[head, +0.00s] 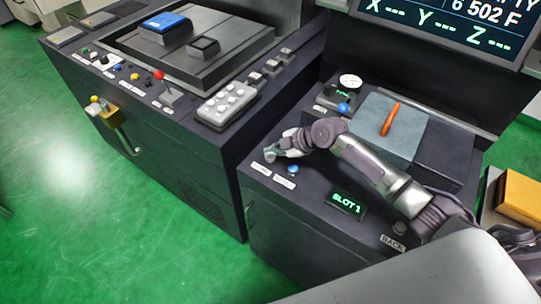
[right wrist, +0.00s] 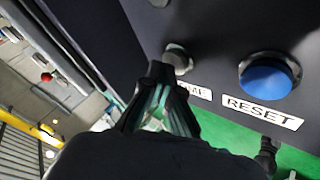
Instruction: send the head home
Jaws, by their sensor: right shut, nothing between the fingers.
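My right gripper (head: 272,154) is at the front left of the right-hand console (head: 300,215), over the two label plates. In the right wrist view its fingers (right wrist: 164,76) are shut and empty, with their tips at the pale round button (right wrist: 177,58). I cannot tell whether they touch it. The label (right wrist: 192,91) below that button is partly hidden by a finger and shows only its end, "ME". The blue button (right wrist: 268,78) beside it is marked RESET; it also shows in the head view (head: 293,169). My left gripper is not in view.
A green SLOT 1 display (head: 346,203) and a BACK button (head: 399,228) are on the same console. An orange tool (head: 390,119) lies on a grey-blue pad (head: 372,140). A screen (head: 450,25) shows X, Y, Z with dashes. A keypad (head: 227,103) is on the left-hand machine.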

